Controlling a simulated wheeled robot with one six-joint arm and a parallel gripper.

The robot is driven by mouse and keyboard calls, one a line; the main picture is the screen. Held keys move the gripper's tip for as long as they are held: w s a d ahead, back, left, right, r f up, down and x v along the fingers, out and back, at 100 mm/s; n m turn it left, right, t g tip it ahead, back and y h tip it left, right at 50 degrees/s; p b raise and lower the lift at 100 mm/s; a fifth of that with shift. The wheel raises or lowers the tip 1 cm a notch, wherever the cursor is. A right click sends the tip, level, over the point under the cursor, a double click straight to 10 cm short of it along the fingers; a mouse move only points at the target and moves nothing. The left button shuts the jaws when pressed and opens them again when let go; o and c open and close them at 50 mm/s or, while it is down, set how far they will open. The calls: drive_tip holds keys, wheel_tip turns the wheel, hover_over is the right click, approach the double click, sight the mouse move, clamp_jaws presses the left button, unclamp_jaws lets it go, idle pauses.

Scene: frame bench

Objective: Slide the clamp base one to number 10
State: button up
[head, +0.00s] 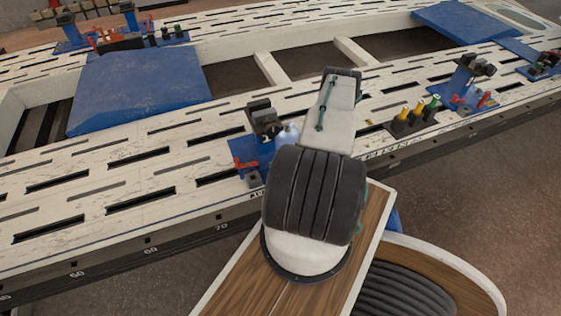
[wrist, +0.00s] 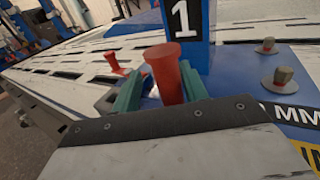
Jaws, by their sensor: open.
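Clamp base one is blue, with a black "1" label (wrist: 181,19) on its upright post in the wrist view. In the head view this blue base (head: 247,150) stands on the near bench rail, just left of my arm and partly hidden by it. A red peg-like handle (wrist: 164,72) rises from the base in the wrist view. My gripper (wrist: 161,88) is open, with one green finger on each side of the red handle. I cannot tell whether either finger touches it. In the head view my arm hides the gripper. The number 10 cannot be read clearly.
The slotted white bench rail (head: 130,185) has a numbered front edge and is clear left of the base. To the right stand a holder with yellow and green pegs (head: 411,118) and another blue clamp base (head: 470,95). A blue panel (head: 138,90) lies behind.

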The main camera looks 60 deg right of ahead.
drive_tip(key=shift+d, duration=0.2)
drive_tip(key=shift+s, duration=0.35)
drive_tip(key=s+a, duration=0.1)
drive_tip(key=s, duration=0.6)
drive_tip(key=shift+a, duration=0.2)
